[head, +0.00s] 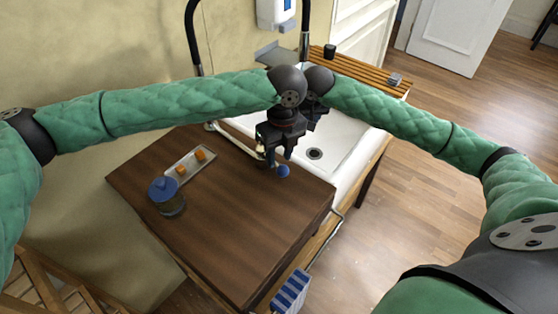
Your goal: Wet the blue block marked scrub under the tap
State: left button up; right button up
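My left gripper (277,158) points down over the far right part of the dark wooden top, by the sink. A small round blue thing (283,172) shows at its fingertips. I cannot tell whether it is gripped or lies beneath. My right gripper (314,115) is mostly hidden behind the left one, over the sink. The white sink (350,150) has a dark drain (314,153). No scrub marking is readable. A small grey-blue block (395,79) lies on the slatted wooden rack. No tap spout is clearly visible; my arms hide part of the sink.
A pale tray (177,174) with orange pieces and a blue-lidded jar (166,196) stand on the wooden top (240,235). A blue-and-white striped item (291,290) is at the front edge. A black cup (329,51) stands on the slatted rack (365,73).

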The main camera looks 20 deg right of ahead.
pick_arm(q)
notch_tip(320, 180, up, 9)
jog(key=shift+d, duration=0.35)
